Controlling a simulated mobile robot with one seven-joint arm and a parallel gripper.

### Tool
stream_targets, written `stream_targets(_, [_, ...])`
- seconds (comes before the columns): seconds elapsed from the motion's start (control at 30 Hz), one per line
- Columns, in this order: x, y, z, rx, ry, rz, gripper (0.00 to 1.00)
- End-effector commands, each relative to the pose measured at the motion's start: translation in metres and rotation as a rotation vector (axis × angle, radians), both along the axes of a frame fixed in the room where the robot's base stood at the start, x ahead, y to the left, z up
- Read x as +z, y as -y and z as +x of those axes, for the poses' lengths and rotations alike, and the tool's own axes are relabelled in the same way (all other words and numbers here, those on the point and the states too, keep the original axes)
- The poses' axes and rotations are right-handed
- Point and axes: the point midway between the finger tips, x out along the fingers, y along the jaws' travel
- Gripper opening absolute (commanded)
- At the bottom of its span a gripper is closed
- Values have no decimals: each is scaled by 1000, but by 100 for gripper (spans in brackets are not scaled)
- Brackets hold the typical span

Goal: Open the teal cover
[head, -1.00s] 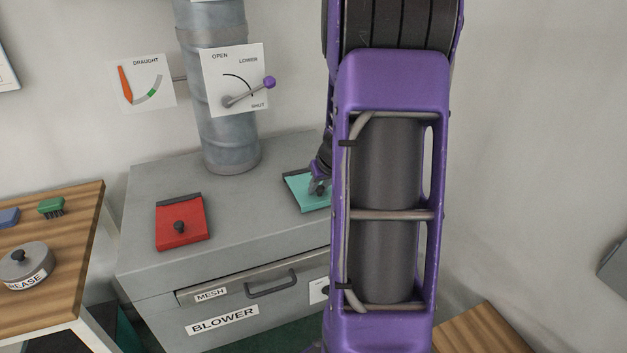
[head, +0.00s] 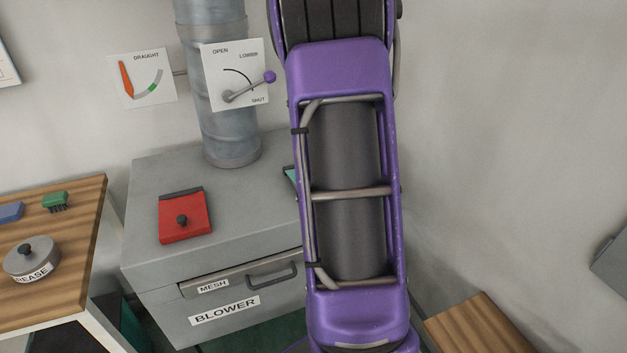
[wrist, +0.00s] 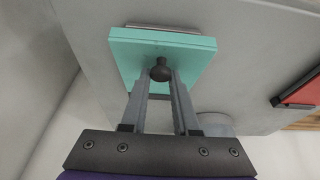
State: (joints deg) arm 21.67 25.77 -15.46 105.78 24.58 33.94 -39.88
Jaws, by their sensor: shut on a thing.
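The teal cover (wrist: 185,48) is on the top of the blower, right of the red cover. Its dark round knob (wrist: 160,70) sits between the fingertips of my gripper (wrist: 159,82) in the wrist view, and the gripper is shut on it. The cover's near edge shows its thickness, with a thin grey strip just beyond it; the cover looks slightly tilted, but how far it is raised I cannot tell. In the head view only a sliver of the teal cover (head: 290,174) shows; my arm hides the rest and the gripper.
The red cover (head: 184,217) lies flat on the grey blower (head: 150,180). A grey pipe (head: 229,140) rises behind it, with a damper lever plate (head: 235,78). A wooden bench (head: 70,260) with a grease tin (head: 30,260) stands at left. The wall is close behind.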

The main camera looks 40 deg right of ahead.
Motion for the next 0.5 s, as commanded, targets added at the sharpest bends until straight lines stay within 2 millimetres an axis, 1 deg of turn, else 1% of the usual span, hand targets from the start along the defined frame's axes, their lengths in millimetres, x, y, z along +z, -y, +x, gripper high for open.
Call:
stream_targets(0.03, [8,2,2,-1,-16,1,0])
stream_targets(0.33, [12,4,4,-3,-78,14,0])
stream_targets(0.5, [20,5,10,-2,-168,32,0])
